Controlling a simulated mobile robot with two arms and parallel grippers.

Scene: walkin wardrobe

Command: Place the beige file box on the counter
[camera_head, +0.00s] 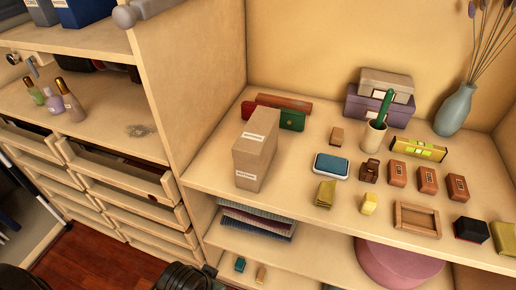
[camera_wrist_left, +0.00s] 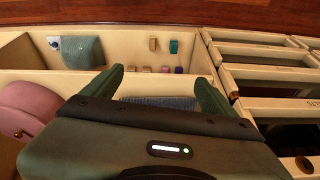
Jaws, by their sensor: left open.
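The beige file box (camera_head: 256,150) stands upright on the wooden counter (camera_head: 215,165), near its left end, with white labels on its top and front. Nothing is gripping it. My left gripper (camera_wrist_left: 163,90) is open, its two dark green fingers spread with nothing between them. In the left wrist view it is in front of the shelves below the counter, and the box does not show there. A dark part at the bottom of the head view seems to be mine. My right gripper is not in view.
Behind the box are a red item and a green purse (camera_head: 292,119). To its right are a blue-topped tin (camera_head: 331,166), a pen cup (camera_head: 373,137), stacked boxes (camera_head: 378,105) and a vase (camera_head: 455,110). Pulled-out drawers (camera_head: 115,170) and a wooden divider (camera_head: 195,75) lie left.

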